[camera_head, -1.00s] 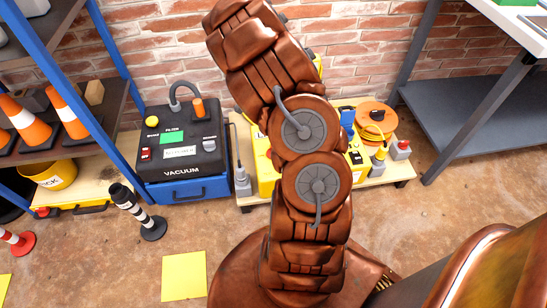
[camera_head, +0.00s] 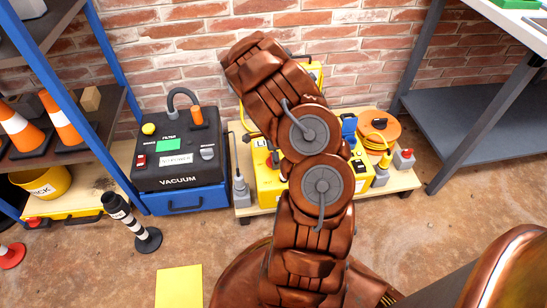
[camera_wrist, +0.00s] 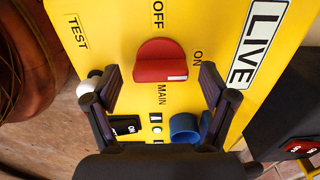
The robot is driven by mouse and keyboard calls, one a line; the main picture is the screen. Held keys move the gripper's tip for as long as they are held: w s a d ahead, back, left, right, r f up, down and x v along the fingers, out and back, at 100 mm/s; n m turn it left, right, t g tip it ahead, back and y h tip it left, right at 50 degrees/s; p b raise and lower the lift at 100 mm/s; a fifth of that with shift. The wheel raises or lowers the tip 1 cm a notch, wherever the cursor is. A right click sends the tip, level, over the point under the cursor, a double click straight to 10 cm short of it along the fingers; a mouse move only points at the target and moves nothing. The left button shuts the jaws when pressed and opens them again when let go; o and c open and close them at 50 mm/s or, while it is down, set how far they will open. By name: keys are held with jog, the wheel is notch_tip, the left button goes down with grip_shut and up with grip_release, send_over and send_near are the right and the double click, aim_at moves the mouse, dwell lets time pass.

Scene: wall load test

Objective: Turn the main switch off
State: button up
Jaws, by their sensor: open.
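The main switch (camera_wrist: 161,62) is a red rotary knob on a yellow panel (camera_wrist: 125,30) in the wrist view, with MAIN, OFF and ON printed around it. A white mark shows on the knob's right side, near its lower edge. My gripper (camera_wrist: 160,80) is open, with one dark finger on either side of the knob's lower part; I cannot tell whether they touch it.
A black vacuum unit (camera_head: 180,155) stands left of the yellow box. An orange reel (camera_head: 378,128) stands right of it, by a grey shelf (camera_head: 465,105).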

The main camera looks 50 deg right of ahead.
jog(key=c, duration=1.2)
jog(key=shift+o, duration=0.2)
jog(key=shift+p, duration=0.3)
jog(key=n+p, duration=0.2)
jog(key=n, duration=0.1)
jog(key=shift+a+r, duration=0.1)
jog(key=shift+r, duration=0.05)
jog(key=n+p, duration=0.3)
jog(key=n, duration=0.2)
jog(key=shift+w+n, duration=0.1)
jog(key=shift+n, duration=0.2)
jog(key=n+p, duration=0.3)
jog(key=n, duration=0.2)
jog(key=shift+n+p, duration=0.65)
jog(key=shift+n, duration=1.45)
